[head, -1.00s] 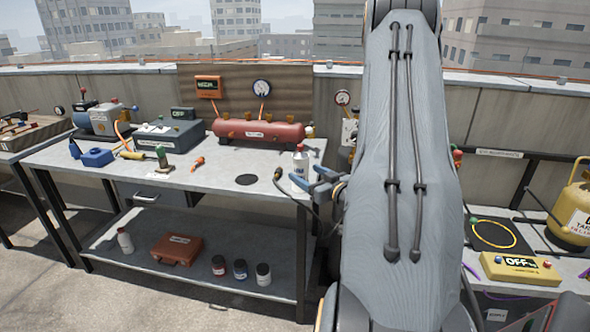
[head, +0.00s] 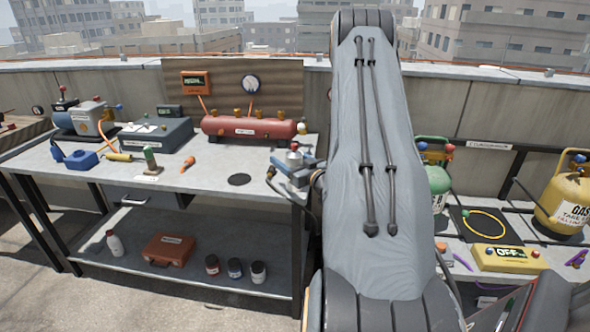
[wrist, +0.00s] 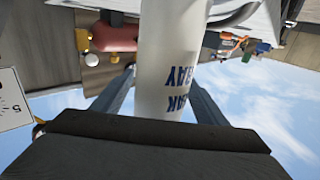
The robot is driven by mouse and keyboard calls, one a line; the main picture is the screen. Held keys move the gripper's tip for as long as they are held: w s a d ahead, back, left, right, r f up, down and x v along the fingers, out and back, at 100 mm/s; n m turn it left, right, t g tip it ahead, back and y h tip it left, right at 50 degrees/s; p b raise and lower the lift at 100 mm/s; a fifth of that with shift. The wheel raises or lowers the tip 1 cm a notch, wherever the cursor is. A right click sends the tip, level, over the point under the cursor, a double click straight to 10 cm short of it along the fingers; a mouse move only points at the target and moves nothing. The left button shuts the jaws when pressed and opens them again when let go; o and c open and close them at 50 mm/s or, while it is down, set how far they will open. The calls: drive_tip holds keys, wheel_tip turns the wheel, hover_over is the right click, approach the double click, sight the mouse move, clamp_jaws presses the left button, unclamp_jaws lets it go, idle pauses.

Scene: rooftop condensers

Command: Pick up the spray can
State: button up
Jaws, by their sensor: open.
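The spray can is a white cylinder with blue lettering. In the wrist view the spray can (wrist: 168,45) stands between the two fingers of my gripper (wrist: 163,80), and its lettering appears upside down. In the head view my gripper (head: 288,168) is at the right end of the workbench, around the can, with jaws open. Only the upper part of the can (head: 294,156) shows there; my gripper hides the rest. I cannot tell whether either finger touches it.
The workbench (head: 205,180) carries a red tank (head: 250,128) behind the can and a black round pad (head: 239,180) to its left. Bottles and a red case (head: 169,250) sit on the lower shelf. A yellow OFF box (head: 508,259) and gas cylinders stand at right.

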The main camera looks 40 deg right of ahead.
drive_tip(key=shift+w, duration=0.15)
drive_tip(key=c, duration=1.4)
drive_tip(key=shift+r, duration=0.15)
